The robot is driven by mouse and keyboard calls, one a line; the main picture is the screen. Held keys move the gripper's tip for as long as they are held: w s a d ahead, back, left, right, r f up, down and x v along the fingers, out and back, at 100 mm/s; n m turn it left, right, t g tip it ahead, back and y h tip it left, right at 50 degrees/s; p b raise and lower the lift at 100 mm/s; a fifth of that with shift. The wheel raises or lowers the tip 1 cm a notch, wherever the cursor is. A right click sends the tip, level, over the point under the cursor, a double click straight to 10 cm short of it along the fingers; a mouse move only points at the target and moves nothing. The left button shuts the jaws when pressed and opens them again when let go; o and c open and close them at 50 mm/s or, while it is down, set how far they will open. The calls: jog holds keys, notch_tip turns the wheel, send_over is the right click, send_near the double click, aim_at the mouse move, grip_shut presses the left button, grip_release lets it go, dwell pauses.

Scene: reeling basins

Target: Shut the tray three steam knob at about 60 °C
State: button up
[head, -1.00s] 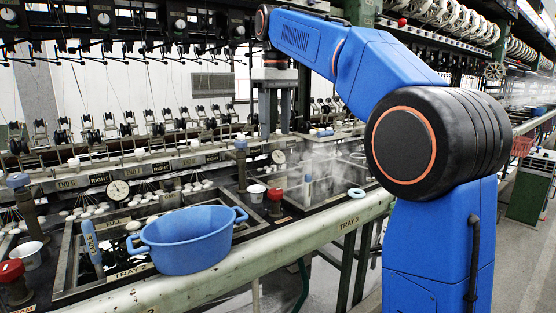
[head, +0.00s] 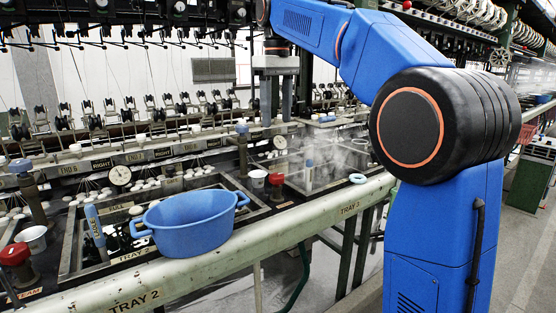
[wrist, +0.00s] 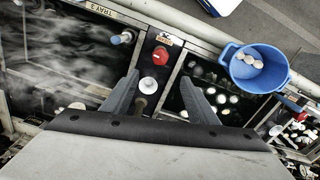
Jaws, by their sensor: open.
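The tray three steam knob is the red knob (head: 277,180) at the near left corner of the steaming basin marked TRAY 3 (head: 350,208). It also shows as a red knob in the wrist view (wrist: 160,53). A round dial (head: 280,142) stands behind that basin; its reading is too small to tell. My gripper (head: 277,118) hangs above and behind the knob in the head view, fingers pointing down. In the wrist view my gripper (wrist: 160,78) is open and empty. The knob lies beyond the fingertips, roughly midway between them, apart from both.
A white cup (wrist: 149,85) stands beside the knob. A blue two-handled pan (head: 195,222) holding white cocoons sits on the front rail. Another red knob (head: 15,255) is far left. Steam blurs the tray three basin.

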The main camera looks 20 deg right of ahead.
aim_at(277, 175)
notch_tip(277, 175, down, 16)
jog(key=shift+f, duration=0.2)
dwell(0.4)
jog(key=c, duration=1.1)
